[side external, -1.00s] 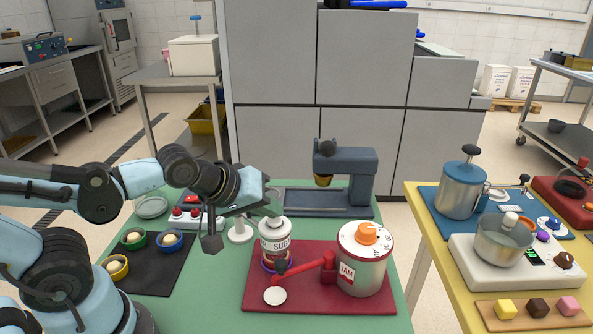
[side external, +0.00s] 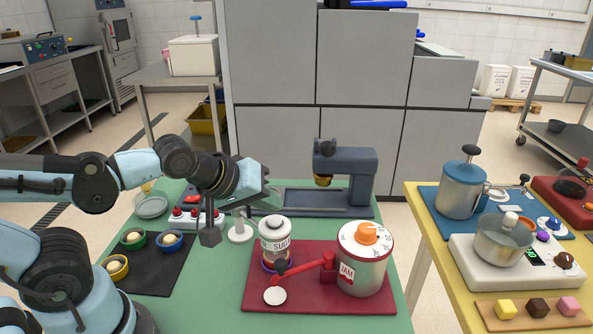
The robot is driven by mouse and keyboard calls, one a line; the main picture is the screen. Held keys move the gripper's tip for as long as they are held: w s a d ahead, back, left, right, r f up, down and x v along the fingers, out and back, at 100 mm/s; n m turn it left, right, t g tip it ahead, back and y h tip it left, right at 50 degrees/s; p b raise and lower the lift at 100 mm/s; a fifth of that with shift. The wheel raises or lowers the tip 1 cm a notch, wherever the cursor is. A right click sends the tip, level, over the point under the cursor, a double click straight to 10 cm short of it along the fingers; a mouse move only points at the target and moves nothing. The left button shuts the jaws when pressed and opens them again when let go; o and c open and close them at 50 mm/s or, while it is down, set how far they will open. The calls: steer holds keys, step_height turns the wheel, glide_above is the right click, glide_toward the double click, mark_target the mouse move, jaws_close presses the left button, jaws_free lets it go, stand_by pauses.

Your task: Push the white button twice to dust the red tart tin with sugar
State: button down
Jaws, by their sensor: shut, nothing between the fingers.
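My gripper (side external: 267,195) is shut and empty. It is above and a little left of the sugar canister (side external: 275,243), apart from it as far as I can see. The canister has a label reading "SUGAR" and stands at the left of a dark red mat (side external: 317,302). A purple-red ring shows at its foot; whether this is the red tart tin is unclear. A white round base with a stem (side external: 240,233) stands left of the canister, below my gripper. A white panel with red buttons (side external: 194,214) is further left, partly behind my arm.
Green, blue and yellow tins (side external: 134,240) sit on a black mat at left. A jam pot (side external: 362,262) with a red arm and white disc (side external: 275,296) stands on the red mat. A dark blue press (side external: 345,170) is behind. Green table is bare at the front.

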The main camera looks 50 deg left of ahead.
mark_target(269, 220)
steer(key=shift+r, duration=2.5)
step_height(269, 220, down, 5)
steer(key=s+a+m+g, duration=0.2)
steer(key=m, duration=0.6)
steer(key=shift+s+a+f, duration=0.2)
steer(key=shift+s+a, duration=0.05)
steer(key=shift+s, duration=0.15)
